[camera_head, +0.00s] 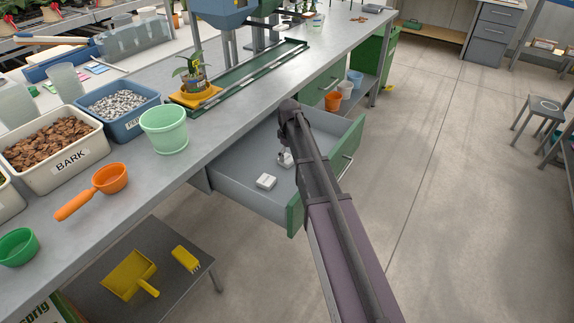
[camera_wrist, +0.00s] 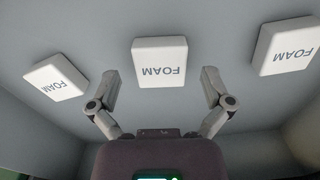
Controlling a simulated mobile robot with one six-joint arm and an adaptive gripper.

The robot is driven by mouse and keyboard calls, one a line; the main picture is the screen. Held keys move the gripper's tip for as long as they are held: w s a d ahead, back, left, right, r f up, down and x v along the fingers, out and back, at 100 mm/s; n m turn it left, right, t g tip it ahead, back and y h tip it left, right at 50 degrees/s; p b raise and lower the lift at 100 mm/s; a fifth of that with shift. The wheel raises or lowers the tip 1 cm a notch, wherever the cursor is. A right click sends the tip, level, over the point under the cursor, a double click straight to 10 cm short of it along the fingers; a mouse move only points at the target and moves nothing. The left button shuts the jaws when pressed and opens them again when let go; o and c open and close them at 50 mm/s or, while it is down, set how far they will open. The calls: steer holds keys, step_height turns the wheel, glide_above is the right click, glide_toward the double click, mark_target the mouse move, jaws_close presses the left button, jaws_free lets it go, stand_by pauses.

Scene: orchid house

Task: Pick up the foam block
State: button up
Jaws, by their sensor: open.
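In the wrist view, three white blocks marked FOAM lie on the grey drawer floor: a left foam block (camera_wrist: 56,78), a middle foam block (camera_wrist: 160,62) and a right foam block (camera_wrist: 285,46). My gripper (camera_wrist: 160,92) is open and empty, its two fingers apart on either side of the middle block's near end. I cannot tell the remaining height above it. In the head view, one foam block (camera_head: 266,181) shows clearly in the open drawer (camera_head: 238,190). Another foam block (camera_head: 285,159) is partly hidden by my arm, which also hides my gripper's fingers.
The drawer's green front (camera_head: 296,215) and its side walls surround the blocks. The workbench (camera_head: 185,150) overhangs the drawer's back and carries a bark bin (camera_head: 92,150), a pale green pot (camera_head: 164,145) and an orange scoop (camera_head: 110,178). A lower shelf (camera_head: 190,285) stands at the left.

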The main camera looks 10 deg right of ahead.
steer(key=shift+f+b, duration=0.8)
steer(key=shift+f, duration=0.35)
steer(key=c, duration=0.6)
